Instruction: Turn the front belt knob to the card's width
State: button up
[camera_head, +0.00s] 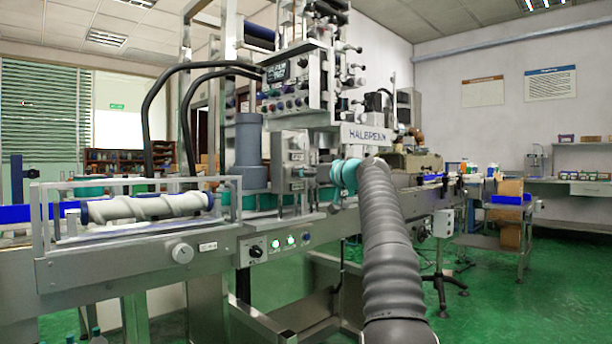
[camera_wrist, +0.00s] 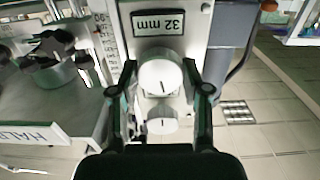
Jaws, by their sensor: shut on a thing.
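A round white knob (camera_wrist: 159,77) with a short dark pointer line, which I take for the front belt knob, sits in the middle of the wrist view. My gripper (camera_wrist: 160,70) has one dark finger on each side of it and is shut on it. The pointer line is close to upright in the picture. A card (camera_wrist: 159,22) reading "32 mm" is just above the knob. A second, smaller-looking white knob (camera_wrist: 162,125) shows below, between the fingers. In the head view my arm reaches the machine's front, and its wrist hides the held knob.
A scale strip (camera_wrist: 106,40) with numbers stands left of the card. Lit green buttons (camera_head: 290,241) are on the lower panel. Two black hoses (camera_head: 150,105) hang at the left.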

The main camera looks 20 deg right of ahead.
jog(key=shift+n, duration=1.9)
jog(key=o, duration=1.1)
jog(key=shift+o, duration=0.2)
jog(key=shift+s, duration=0.15)
jog(key=v, duration=1.1)
jog(key=shift+s+d, duration=0.2)
jog(key=shift+s, duration=0.15)
